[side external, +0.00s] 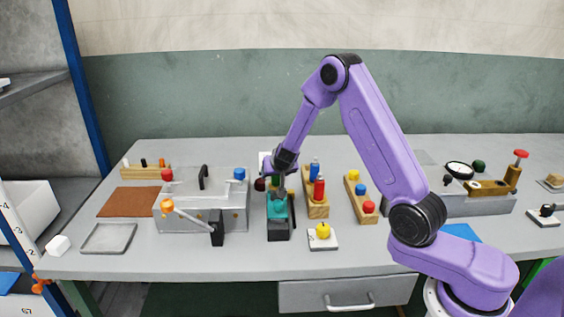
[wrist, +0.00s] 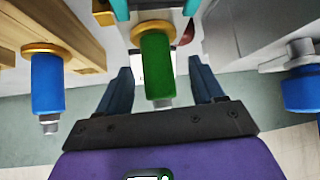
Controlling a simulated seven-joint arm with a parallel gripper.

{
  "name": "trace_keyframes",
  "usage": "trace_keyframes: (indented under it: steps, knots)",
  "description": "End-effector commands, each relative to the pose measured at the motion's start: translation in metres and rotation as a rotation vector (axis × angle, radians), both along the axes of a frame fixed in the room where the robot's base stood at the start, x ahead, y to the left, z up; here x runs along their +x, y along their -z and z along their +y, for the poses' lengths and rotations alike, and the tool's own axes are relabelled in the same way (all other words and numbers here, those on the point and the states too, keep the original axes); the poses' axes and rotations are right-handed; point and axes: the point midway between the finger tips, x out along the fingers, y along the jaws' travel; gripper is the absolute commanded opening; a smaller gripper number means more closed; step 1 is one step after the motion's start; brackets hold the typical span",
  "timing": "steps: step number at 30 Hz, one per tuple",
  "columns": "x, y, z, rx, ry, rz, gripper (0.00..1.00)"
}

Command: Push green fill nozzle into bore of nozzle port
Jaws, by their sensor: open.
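The green fill nozzle (wrist: 157,68) shows in the wrist view with a gold collar (wrist: 152,27) at its far end and a metal tip at its near end. My gripper (wrist: 160,72) is open, with one dark finger on each side of the nozzle and a visible gap to both. Two teal prongs (wrist: 191,6) flank the collar at the top edge. In the side view my gripper (side external: 279,176) is just above the teal fixture (side external: 278,207) on a dark base. The bore is hidden, and I cannot tell how deep the nozzle sits.
A wooden rack (side external: 316,207) with blue and red nozzles stands close right of the fixture; its blue nozzle (wrist: 47,85) shows in the wrist view. A grey press box (side external: 180,210) with a lever stands left. A white plate (side external: 323,242) with a yellow knob lies in front.

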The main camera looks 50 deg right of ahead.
Motion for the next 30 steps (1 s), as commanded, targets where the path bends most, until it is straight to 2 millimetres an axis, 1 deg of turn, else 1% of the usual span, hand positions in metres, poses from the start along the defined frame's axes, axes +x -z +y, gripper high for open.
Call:
trace_keyframes:
  steps: [3,21,27,30]
  knots:
    - [-0.011,-0.016,0.008,-0.001,-0.001,-0.004,0.68]
    - [-0.068,-0.086,0.046,0.0,0.001,-0.008,0.68]
    - [-0.082,-0.102,0.055,-0.003,0.0,-0.007,0.68]
    - [-0.086,-0.106,0.057,-0.002,0.001,-0.005,0.68]
